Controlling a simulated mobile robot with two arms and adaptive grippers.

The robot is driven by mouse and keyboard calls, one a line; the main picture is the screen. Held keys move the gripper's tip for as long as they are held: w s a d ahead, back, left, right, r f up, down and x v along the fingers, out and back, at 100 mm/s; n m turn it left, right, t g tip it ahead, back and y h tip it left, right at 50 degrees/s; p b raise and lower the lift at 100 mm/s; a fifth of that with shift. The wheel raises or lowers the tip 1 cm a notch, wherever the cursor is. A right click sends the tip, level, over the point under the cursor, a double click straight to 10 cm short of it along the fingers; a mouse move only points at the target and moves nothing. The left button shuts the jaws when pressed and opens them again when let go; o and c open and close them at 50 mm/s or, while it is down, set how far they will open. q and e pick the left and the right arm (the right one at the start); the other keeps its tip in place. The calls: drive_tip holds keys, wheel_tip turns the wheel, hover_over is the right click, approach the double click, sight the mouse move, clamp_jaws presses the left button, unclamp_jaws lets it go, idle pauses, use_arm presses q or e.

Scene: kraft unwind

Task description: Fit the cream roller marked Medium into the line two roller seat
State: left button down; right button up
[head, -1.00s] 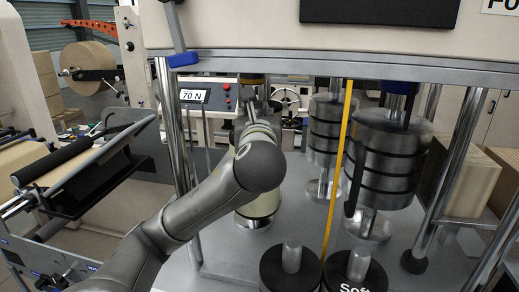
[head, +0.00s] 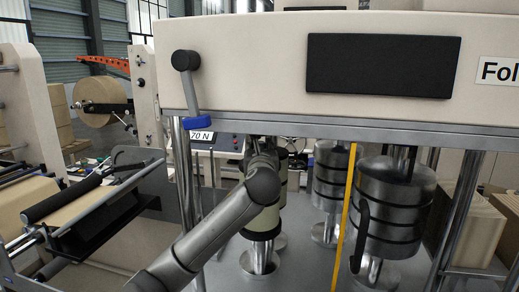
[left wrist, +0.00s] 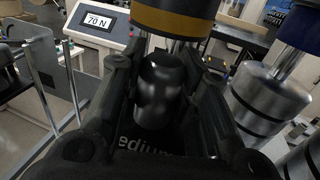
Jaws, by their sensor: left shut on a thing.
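The cream roller (head: 262,222), with black ends, stands upright in the machine's left bay, above a steel post and round base (head: 259,262). I cannot tell whether it is seated on the post. My left gripper (head: 265,145) is at its top, partly hidden behind my arm. In the left wrist view my left gripper (left wrist: 155,95) is shut around the roller's dark top stub (left wrist: 157,85). Part of the word Medium (left wrist: 150,145) shows on its black end. An orange-banded dark cylinder (left wrist: 178,18) hangs just above the stub. My right gripper is not in view.
A yellow vertical strip (head: 342,215) stands right of the roller. Steel rollers (head: 395,200) with black bands stand beyond it. A steel upright (head: 184,190) is close on the left. The cream beam (head: 250,80) spans above.

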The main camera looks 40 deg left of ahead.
use_arm(q)
drive_tip(key=shift+w+a+r+p, duration=0.3)
drive_tip(key=shift+w+a, duration=0.15)
drive_tip(key=shift+a, duration=0.05)
drive_tip(key=shift+p+x, duration=0.35)
drive_tip(key=shift+x, duration=0.7)
drive_tip(key=shift+s+d+f, duration=0.1)
drive_tip(key=shift+d+f, duration=0.05)
drive_tip(key=shift+f, duration=0.7)
drive_tip(key=c, duration=1.5)
unclamp_jaws()
drive_tip(key=shift+f, duration=0.2)
drive_tip(key=o, duration=0.4)
drive_tip(key=shift+d, duration=0.1)
